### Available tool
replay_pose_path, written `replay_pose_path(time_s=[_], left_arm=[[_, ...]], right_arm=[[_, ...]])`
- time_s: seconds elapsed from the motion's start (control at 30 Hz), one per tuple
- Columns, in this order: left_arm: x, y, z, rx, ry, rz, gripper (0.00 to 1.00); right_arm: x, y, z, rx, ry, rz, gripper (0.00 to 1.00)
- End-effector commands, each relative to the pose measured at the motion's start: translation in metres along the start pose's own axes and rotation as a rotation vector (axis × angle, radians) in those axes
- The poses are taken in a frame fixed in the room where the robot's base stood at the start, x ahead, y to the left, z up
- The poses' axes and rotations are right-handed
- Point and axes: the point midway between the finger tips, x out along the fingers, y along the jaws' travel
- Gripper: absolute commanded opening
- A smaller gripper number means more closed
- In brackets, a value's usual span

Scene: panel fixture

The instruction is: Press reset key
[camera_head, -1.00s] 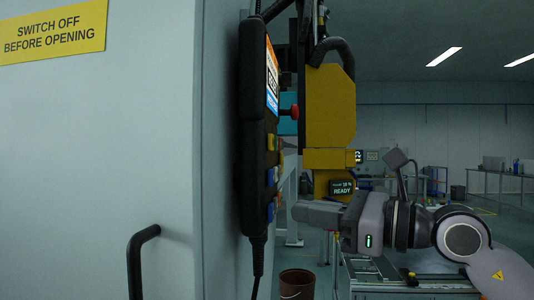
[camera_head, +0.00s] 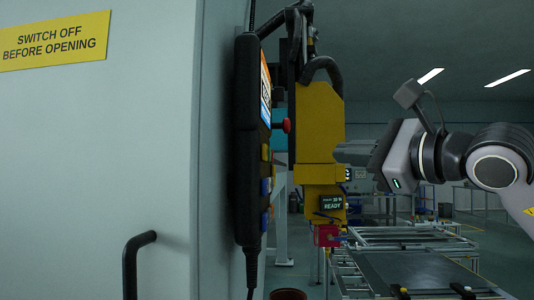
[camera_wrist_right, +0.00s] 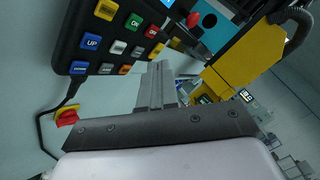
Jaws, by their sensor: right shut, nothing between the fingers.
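A black key pendant (camera_head: 250,140) hangs at the cabinet's side edge, seen nearly edge-on in the head view. I cannot read which is the reset key. My right gripper (camera_wrist_right: 160,75) is shut and empty, its fingertips apart from the pendant. My left gripper is not shown.
The yellow machine part (camera_head: 318,125) stands right of the pendant, with a READY display (camera_head: 332,202) below. A red knob (camera_head: 287,125) juts beside the pendant. A pale cabinet (camera_head: 90,180) with a black handle (camera_head: 130,265) fills the left. A frame table (camera_head: 430,275) is at lower right.

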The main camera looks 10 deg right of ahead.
Motion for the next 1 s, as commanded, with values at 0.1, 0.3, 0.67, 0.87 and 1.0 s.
replay_pose_path(time_s=[0.1, 0.3, 0.67, 0.87, 1.0], left_arm=[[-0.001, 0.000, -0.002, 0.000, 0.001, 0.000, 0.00], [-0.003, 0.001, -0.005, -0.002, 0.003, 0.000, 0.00], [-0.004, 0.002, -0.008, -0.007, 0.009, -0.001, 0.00], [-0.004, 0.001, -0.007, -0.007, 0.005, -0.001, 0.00], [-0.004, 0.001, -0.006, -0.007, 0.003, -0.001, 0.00]], right_arm=[[0.005, 0.003, 0.004, 0.001, -0.001, 0.003, 0.00], [0.021, 0.016, 0.017, 0.000, -0.004, 0.005, 0.00], [0.053, 0.040, 0.039, 0.002, -0.002, 0.003, 0.00], [0.060, 0.045, 0.044, 0.001, -0.001, 0.002, 0.00], [0.061, 0.045, 0.045, 0.001, -0.001, 0.001, 0.00]])
